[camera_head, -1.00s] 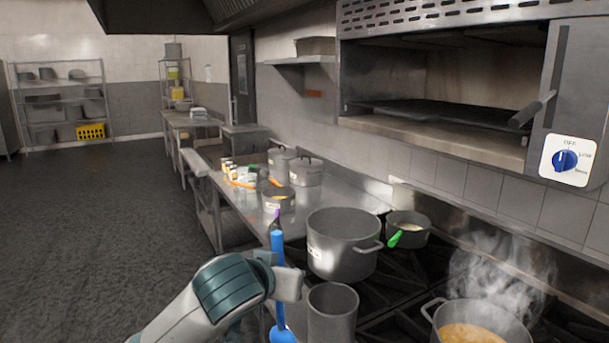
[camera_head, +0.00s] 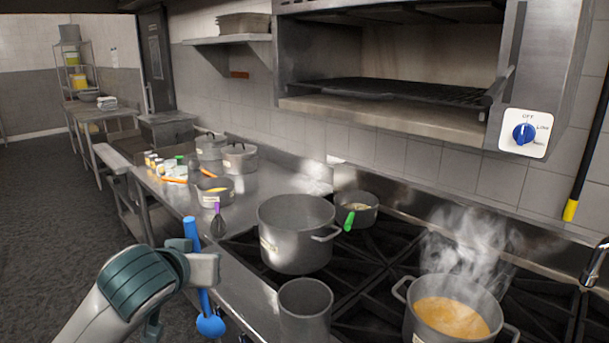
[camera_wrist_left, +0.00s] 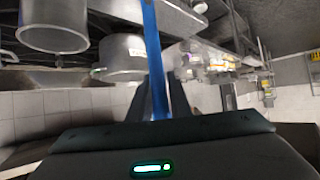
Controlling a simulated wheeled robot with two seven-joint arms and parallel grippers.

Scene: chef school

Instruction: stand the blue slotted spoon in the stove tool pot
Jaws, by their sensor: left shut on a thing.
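The blue slotted spoon (camera_head: 211,326) hangs from my left gripper (camera_head: 205,270), head down and handle end up, tilted slightly. The left gripper is shut on its handle. The blue handle also runs up the middle of the left wrist view (camera_wrist_left: 153,60). The stove tool pot (camera_head: 305,312), a tall plain grey metal cylinder, looks empty and stands at the stove's front left. The spoon is left of the pot and apart from it. A grey cylinder at the left wrist view's upper left (camera_wrist_left: 53,28) appears to be the same pot. My right gripper is not in view.
A large pot (camera_head: 296,237) stands behind the tool pot. A steaming soup pot (camera_head: 450,318) is to its right. A small pan (camera_head: 356,211) with a green handle stands behind. A purple-handled whisk (camera_head: 218,222) lies on the steel counter (camera_head: 262,196).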

